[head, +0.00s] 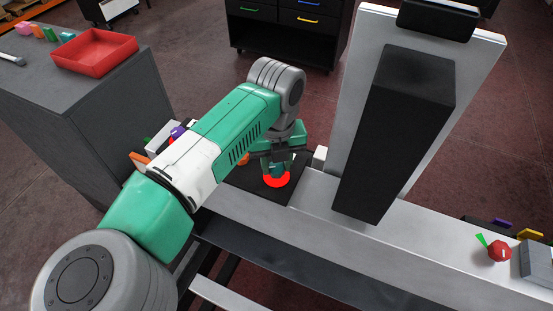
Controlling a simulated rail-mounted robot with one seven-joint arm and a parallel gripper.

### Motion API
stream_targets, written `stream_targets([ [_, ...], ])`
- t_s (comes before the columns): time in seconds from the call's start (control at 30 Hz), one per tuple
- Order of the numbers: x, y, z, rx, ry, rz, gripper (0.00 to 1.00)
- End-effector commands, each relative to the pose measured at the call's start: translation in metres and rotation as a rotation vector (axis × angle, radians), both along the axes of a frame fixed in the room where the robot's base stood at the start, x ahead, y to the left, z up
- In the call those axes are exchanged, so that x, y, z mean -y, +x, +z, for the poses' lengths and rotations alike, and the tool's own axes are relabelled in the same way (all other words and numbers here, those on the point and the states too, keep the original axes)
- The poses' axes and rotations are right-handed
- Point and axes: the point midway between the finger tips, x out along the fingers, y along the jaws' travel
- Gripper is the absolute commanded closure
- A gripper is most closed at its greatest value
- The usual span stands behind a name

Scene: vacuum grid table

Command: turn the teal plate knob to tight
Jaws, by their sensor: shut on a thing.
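My gripper (276,169) points down over a dark plate (245,176) near the middle of the head view. It is shut on the teal plate knob, which is mostly hidden by the fingers and hard to tell from my green wrist. A bright red round part (277,181) shows at the fingertips, just above the plate. Which way the knob's mark points is too small and covered to tell.
A tall black block on a pale upright panel (405,125) stands right of my gripper. A red knob with a green pointer (499,251) sits at far right. A red tray (95,52) is on the grey cabinet at left. Small coloured parts lie beside my arm.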

Motion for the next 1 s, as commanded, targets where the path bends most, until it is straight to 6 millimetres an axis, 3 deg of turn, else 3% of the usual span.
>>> stream_targets([
  [1.0,-0.0002,0.0004,0.0020,0.001,0.000,-0.964,0.89],
])
